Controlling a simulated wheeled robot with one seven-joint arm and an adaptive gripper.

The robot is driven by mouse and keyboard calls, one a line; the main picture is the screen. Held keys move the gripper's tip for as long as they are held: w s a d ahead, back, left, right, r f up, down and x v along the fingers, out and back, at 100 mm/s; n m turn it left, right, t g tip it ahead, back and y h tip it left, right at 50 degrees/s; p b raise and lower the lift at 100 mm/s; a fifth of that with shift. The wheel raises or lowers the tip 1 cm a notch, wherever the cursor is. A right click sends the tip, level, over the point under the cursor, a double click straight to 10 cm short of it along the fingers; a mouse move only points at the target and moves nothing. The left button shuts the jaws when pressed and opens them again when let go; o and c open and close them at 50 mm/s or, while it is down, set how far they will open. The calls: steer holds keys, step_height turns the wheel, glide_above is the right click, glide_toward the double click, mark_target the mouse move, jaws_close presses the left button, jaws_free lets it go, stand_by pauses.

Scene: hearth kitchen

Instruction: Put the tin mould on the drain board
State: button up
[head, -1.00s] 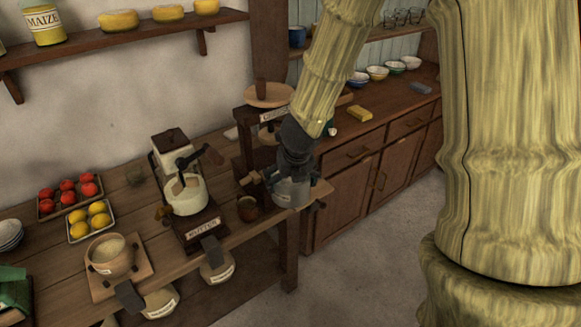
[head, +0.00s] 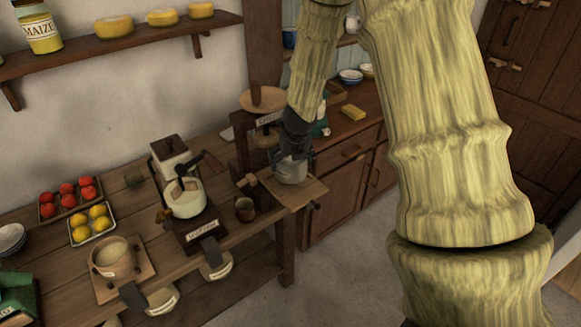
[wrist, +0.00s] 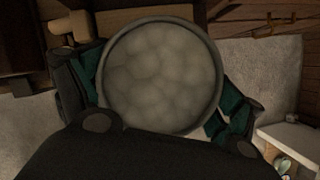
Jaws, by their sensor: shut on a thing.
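The tin mould (head: 291,171) is a grey metal cup held by my gripper (head: 293,153) at the right end of the worktable. In the wrist view the round mould (wrist: 160,75) is filled with pale, lumpy stuff, and the finger pads of my gripper (wrist: 162,95) close on it from both sides. A flat wooden board (head: 302,194) shows below and in front of the mould; I cannot tell whether this is the drain board. I cannot tell whether the mould touches anything below it.
A wooden press (head: 248,145) stands just left of the mould. A small brown cup (head: 244,210) and a churn-like grinder (head: 184,197) stand further left. A sideboard (head: 340,165) is behind to the right. Open floor (head: 350,270) lies in front.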

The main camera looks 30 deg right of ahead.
steer(key=shift+f, duration=1.6)
steer(key=shift+f, duration=0.1)
steer(key=o, duration=1.2)
steer(key=shift+s, duration=0.1)
steer(key=shift+p+v, duration=0.45)
steer(key=shift+v, duration=5.65)
